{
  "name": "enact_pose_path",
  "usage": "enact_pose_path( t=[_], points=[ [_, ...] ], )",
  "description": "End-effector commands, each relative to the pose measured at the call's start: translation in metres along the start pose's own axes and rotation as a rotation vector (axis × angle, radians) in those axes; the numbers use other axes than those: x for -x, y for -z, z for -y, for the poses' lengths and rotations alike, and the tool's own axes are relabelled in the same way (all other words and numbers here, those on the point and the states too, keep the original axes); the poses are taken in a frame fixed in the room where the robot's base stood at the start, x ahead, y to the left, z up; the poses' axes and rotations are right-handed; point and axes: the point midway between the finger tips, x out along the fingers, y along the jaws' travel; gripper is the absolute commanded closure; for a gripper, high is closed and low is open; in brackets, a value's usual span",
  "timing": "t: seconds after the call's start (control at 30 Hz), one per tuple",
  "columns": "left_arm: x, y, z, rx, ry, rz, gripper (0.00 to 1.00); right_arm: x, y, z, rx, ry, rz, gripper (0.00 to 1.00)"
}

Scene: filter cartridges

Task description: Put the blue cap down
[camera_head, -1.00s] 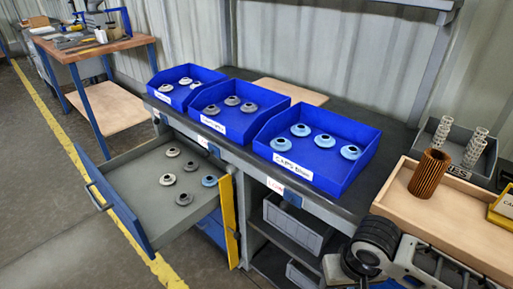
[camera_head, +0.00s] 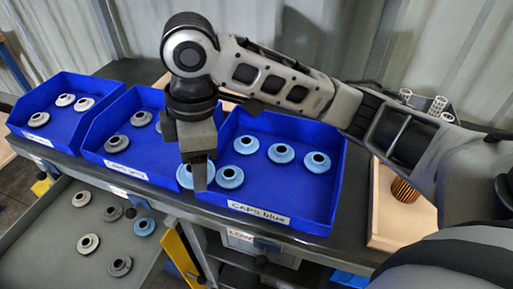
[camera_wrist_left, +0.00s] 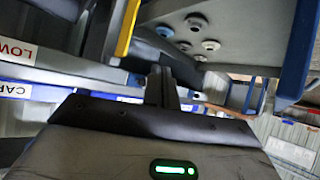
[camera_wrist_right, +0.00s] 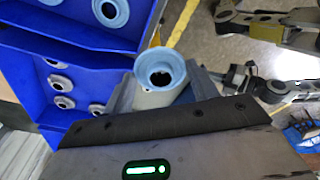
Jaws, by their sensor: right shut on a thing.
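My right gripper (camera_head: 197,182) hangs fingers-down by the front left corner of the blue bin labelled "CAPS blue" (camera_head: 322,222). It is shut on a blue cap (camera_head: 183,177), partly hidden behind the finger in the head view. In the right wrist view the held cap (camera_wrist_right: 160,69) sits between both fingers, ring and dark hole facing the camera. Several other blue caps (camera_head: 281,153) lie in that bin. Another blue cap (camera_head: 144,226) lies in the open drawer (camera_head: 60,245). My left gripper (camera_wrist_left: 162,85) looks shut and empty, beneath the drawer in its wrist view.
A grey-cap bin (camera_head: 93,150) and another bin (camera_head: 20,115) stand to the left. Grey and pale caps lie in the drawer. A yellow strip (camera_head: 180,262) stands upright at the drawer's side. A wooden tray (camera_head: 380,215) with a brown cartridge (camera_head: 404,192) is right.

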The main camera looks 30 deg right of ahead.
Motion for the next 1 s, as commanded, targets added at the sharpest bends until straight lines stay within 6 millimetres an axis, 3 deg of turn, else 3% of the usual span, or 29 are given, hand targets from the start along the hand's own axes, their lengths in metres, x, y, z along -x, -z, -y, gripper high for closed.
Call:
enact_pose_path(
  t=[0.17,0.47,0.6,1.0],
  points=[
    [0.000,-0.004,0.000,-0.004,-0.001,0.007,1.00,0.000,-0.018,-0.001,0.044,0.008,0.003,0.63],
    [-0.001,-0.013,-0.001,0.005,-0.007,0.018,1.00,-0.025,-0.095,-0.008,0.037,0.009,0.006,0.63],
    [-0.003,-0.013,-0.002,0.010,-0.010,0.010,1.00,-0.049,-0.119,-0.010,0.038,0.010,0.004,0.63],
    [-0.003,-0.007,-0.002,0.018,-0.013,-0.011,1.00,-0.077,-0.149,-0.013,0.040,0.008,0.003,0.63]
  ],
)
